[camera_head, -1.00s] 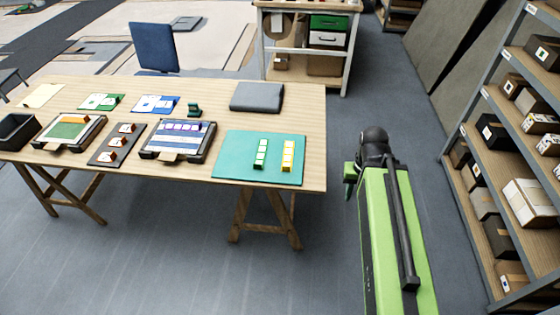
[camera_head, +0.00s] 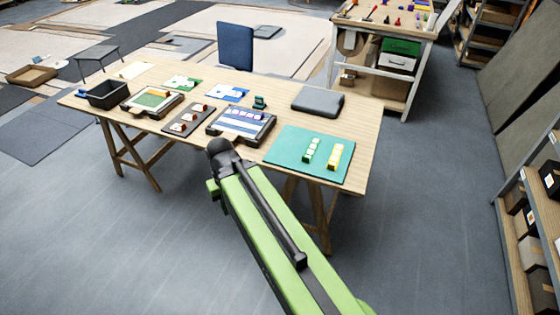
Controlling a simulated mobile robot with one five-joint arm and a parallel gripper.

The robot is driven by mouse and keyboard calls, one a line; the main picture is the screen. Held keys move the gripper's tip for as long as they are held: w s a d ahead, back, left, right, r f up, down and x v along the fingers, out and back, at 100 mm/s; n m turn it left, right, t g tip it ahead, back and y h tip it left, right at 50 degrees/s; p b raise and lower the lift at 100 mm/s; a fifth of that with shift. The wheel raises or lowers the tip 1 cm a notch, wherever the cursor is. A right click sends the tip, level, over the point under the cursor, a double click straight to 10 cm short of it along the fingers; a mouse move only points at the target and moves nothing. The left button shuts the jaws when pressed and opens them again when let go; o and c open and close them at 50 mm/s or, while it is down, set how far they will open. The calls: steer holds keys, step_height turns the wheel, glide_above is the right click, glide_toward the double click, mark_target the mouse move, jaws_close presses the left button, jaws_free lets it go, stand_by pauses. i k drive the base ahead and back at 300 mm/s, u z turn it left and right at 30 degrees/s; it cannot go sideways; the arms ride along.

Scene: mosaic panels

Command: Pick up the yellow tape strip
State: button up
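The yellow tape strip (camera_head: 334,157) lies on the right part of a teal mat (camera_head: 288,152) at the right end of the wooden table. A green strip (camera_head: 311,150) lies beside it on the left, apart from it. My green arm reaches up from the bottom of the view, its dark end joint in front of the table's near edge, left of the mat. My gripper (camera_head: 213,188) shows only as a small green and dark part below that joint. Its fingers are too hidden to read, and no object shows in it.
The table (camera_head: 368,120) also bears framed trays (camera_head: 240,125), a dark panel with blocks (camera_head: 188,119), a black bin (camera_head: 108,94) and a grey slab (camera_head: 317,100). A blue chair (camera_head: 235,45) and workbench (camera_head: 408,88) stand behind. Shelves (camera_head: 530,235) stand at right; floor between is clear.

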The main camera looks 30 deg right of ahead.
mark_target(334, 162)
steer(key=i, duration=0.95)
steer(key=u, duration=0.05)
